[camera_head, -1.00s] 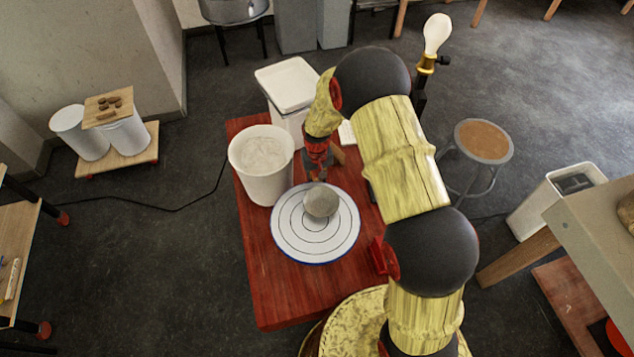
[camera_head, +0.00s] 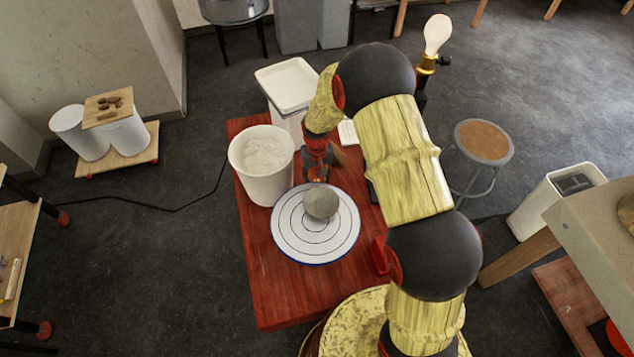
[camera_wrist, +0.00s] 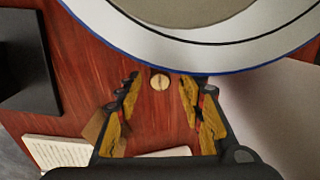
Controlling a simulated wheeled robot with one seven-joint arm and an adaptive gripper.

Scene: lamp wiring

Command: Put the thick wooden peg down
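My gripper (camera_head: 317,178) is low over the red table, between the white bucket and the striped plate. In the wrist view its two fingers (camera_wrist: 160,88) are spread apart, with red table showing between them. A small round tan piece with a dark slot (camera_wrist: 159,82) shows between the fingertips, with a gap on both sides. It may be the end of the thick peg, but I cannot tell surely. A brown wooden piece (camera_wrist: 96,126) shows partly behind the left finger; it also shows beside the gripper in the head view (camera_head: 339,156).
The blue-rimmed plate (camera_head: 290,235) holds a grey ball (camera_head: 320,202) close to my gripper. The white bucket (camera_head: 265,178) stands on the left, and a white tray-topped container (camera_head: 288,85) behind. The red table's (camera_head: 285,295) front left is clear.

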